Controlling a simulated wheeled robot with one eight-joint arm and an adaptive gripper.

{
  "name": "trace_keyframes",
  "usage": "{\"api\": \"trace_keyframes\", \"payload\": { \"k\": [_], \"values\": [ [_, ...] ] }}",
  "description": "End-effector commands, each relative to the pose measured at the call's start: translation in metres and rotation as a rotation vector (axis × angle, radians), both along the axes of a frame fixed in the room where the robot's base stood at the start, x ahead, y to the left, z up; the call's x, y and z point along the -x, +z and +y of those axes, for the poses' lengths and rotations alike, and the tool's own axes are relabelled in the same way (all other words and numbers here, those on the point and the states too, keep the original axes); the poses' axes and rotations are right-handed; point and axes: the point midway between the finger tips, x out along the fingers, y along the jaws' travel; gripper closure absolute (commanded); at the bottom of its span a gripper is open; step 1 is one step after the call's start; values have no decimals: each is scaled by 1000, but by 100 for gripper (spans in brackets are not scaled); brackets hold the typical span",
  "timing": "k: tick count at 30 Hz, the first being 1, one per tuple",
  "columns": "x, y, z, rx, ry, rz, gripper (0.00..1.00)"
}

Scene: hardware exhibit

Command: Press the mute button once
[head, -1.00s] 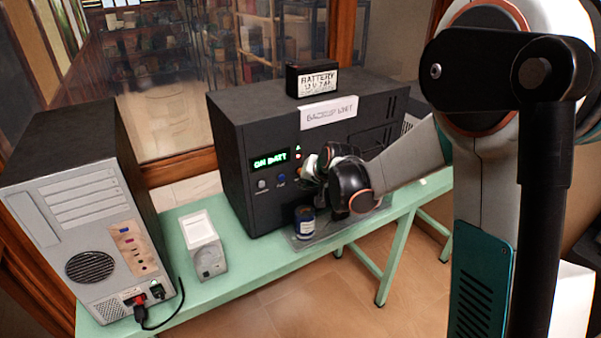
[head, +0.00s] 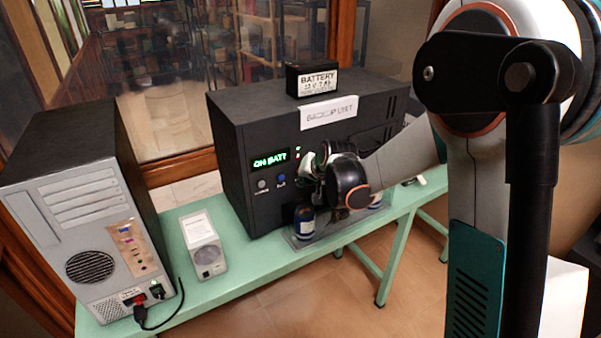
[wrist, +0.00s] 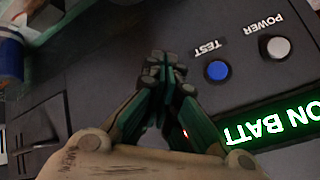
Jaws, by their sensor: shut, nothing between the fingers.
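The dark backup unit (head: 245,130) stands on the green bench with a lit green "ON BATT" display (head: 270,159), also in the wrist view (wrist: 275,122). Below the display are a grey button (head: 262,184) and a blue button (head: 281,182). In the wrist view, upside down, the grey POWER button (wrist: 278,47) and blue TEST button (wrist: 217,70) are readable. No button marked mute is visible; the panel behind my fingers is hidden. My gripper (head: 312,168) is in front of the panel, right of the blue button. Its fingertips (wrist: 167,68) are together and empty; contact is unclear.
A blue jar (head: 304,222) stands on a clear tray just below my gripper. A white-grey box (head: 207,258) and a computer tower (head: 85,215) with a cable are to the left. A battery (head: 311,80) sits on top of the unit.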

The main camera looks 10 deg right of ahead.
Motion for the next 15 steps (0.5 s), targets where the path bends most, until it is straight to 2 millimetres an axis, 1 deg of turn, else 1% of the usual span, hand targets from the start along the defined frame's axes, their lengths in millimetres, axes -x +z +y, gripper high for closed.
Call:
{"api": "trace_keyframes", "payload": {
  "k": [15],
  "values": [
    [-6, 0, 2, 0, 0, 0, 100]
  ]
}}
